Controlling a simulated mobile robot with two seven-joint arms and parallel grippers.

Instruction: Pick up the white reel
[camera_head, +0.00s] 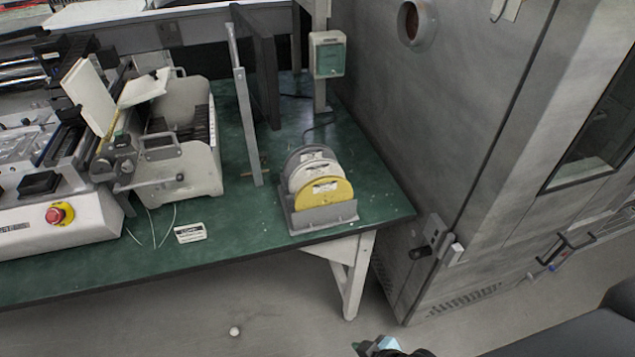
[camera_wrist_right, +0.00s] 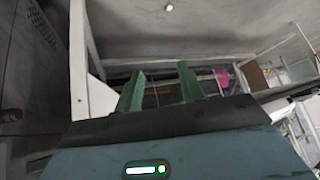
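The white reel (camera_head: 311,172) stands upright in a grey holder (camera_head: 322,217) near the right end of the green table. It sits between a grey reel (camera_head: 304,155) behind it and a yellow reel (camera_head: 325,193) in front, which hides its lower part. My right gripper (camera_head: 374,346) shows only in part at the bottom edge of the head view, below and in front of the table. In the right wrist view its two green fingers (camera_wrist_right: 160,88) are apart with nothing between them. My left gripper is in neither view.
The green table (camera_head: 262,222) carries a machine with a red emergency button (camera_head: 59,214) on the left. A large metal cabinet (camera_head: 440,110) stands close on the right. A small label (camera_head: 190,233) lies near the front edge.

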